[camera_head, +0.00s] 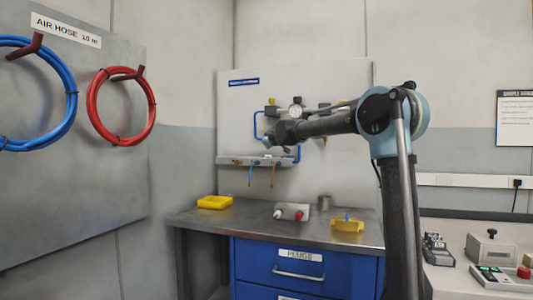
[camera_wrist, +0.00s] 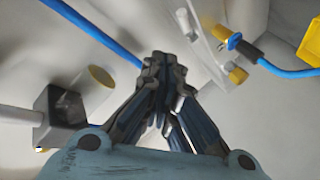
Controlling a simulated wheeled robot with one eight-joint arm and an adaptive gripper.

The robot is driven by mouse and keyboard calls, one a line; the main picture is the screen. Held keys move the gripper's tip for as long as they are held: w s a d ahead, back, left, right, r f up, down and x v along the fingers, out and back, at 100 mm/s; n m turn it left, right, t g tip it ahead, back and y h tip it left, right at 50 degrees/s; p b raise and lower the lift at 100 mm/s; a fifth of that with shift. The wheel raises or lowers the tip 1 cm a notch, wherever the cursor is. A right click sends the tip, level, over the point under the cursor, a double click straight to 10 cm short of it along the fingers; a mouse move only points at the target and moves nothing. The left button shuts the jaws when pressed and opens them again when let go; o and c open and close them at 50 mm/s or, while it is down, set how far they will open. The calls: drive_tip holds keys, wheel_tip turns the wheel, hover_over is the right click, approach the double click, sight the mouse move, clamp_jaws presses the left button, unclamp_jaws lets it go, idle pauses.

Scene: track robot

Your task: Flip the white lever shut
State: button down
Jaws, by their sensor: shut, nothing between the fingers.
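My gripper (camera_head: 274,134) is at the pipework on the back panel, at the end of my outstretched arm. In the wrist view its fingertips (camera_wrist: 163,60) are together, with nothing between them. A small pale piece on a pipe, which may be the white lever (camera_wrist: 184,20), shows just beyond and right of the fingertips; I cannot tell its position or whether I touch it. In the head view my gripper and arm cover part of the pipework, and I cannot make out the lever there.
A gauge (camera_head: 295,111) and blue hoses (camera_wrist: 290,70) with brass fittings are close around my gripper. Below, the bench (camera_head: 245,222) holds a yellow tray (camera_head: 214,202), a grey block with white and red knobs (camera_head: 291,212), a metal cup (camera_head: 324,202) and a yellow holder (camera_head: 347,225).

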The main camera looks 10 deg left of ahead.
drive_tip(key=s+d+r, duration=0.1)
drive_tip(key=s+d, duration=0.3)
drive_tip(key=d, duration=0.3)
drive_tip(key=shift+d+r, duration=0.35)
drive_tip(key=shift+s, duration=0.1)
